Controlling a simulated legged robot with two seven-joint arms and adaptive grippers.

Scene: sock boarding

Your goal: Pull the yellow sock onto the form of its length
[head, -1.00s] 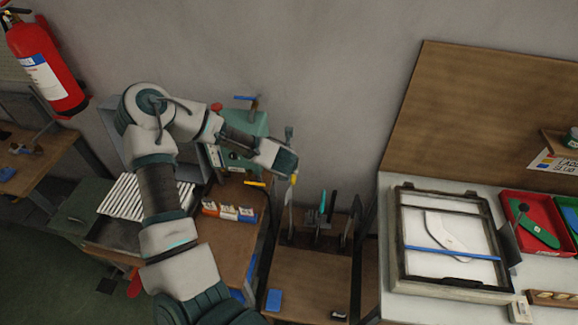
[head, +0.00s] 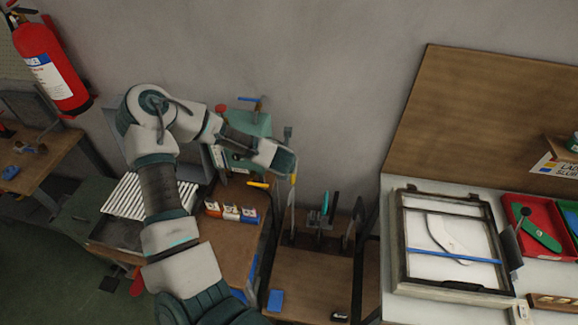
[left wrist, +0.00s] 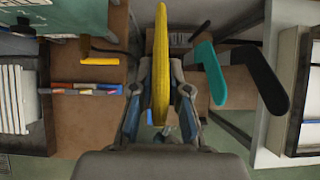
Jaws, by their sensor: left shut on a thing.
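The yellow sock (left wrist: 161,60) runs lengthwise between the fingers of my left gripper (left wrist: 160,108) in the left wrist view, seen nearly edge-on. In the head view only a thin yellow strip of the sock (head: 294,181) shows at the left gripper (head: 286,162). The left gripper is shut on the sock, above a narrow pale upright form (head: 291,212). I cannot tell how far the form is inside the sock. A teal form (left wrist: 209,72) and a black form (left wrist: 260,80) stand to the right in the wrist view. My right gripper is not in view.
A low wooden stand (head: 308,285) holds the forms, with a blue block (head: 275,300) on it. A green machine (head: 250,128) is close behind the left wrist. A white table with a dark-framed tray (head: 400,240) and a red bin (head: 530,210) stands right.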

